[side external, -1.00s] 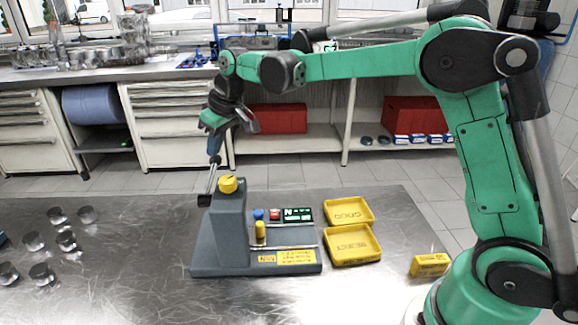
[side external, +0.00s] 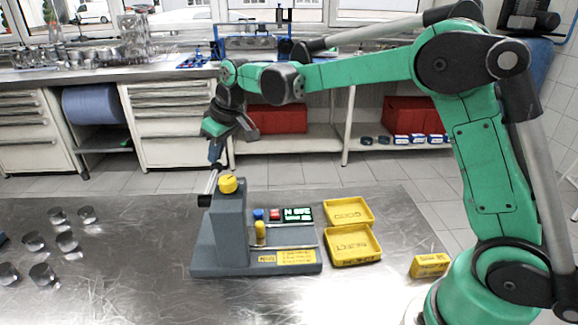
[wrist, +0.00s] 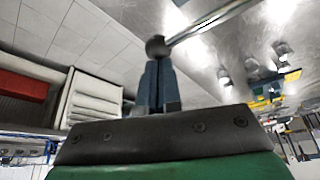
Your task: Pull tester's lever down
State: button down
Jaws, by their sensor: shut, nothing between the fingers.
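The grey tester (side external: 228,235) stands on the steel bench, with a yellow knob on top of its column. Its metal lever (side external: 211,184) rises steeply from a dark block on the column's left side. In the wrist view the lever (wrist: 212,20) ends in a dark ball knob (wrist: 157,47). My gripper (side external: 216,163) points down at the lever's upper end. In the wrist view my gripper (wrist: 156,64) is shut, its fingertips right at the ball, with nothing between them. I cannot tell whether they touch it.
Yellow trays marked GOOD (side external: 350,203) and REJECT (side external: 379,258) lie right of the tester. A small yellow box (side external: 430,265) is farther right. Several metal cylinders (side external: 67,241) stand on the left. The bench between them and the tester is clear.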

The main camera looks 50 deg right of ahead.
notch_tip(320, 180, up, 10)
jog(key=shift+s+a, duration=0.25)
dwell(0.6)
jog(key=s+d+f+m+t, duration=0.1)
jog(key=s+f, duration=0.2)
jog(key=s, duration=0.3)
jog(key=s+f+m+t, duration=0.1)
jog(key=s+f, duration=0.2)
jog(key=s, duration=0.4)
jog(key=s+d+f+m+h, duration=0.1)
jog(key=s+f, duration=0.2)
jog(key=s, duration=0.4)
jog(key=shift+d+f+t, duration=0.3)
jog(key=shift+f+t, duration=0.05)
jog(key=shift+t, duration=0.05)
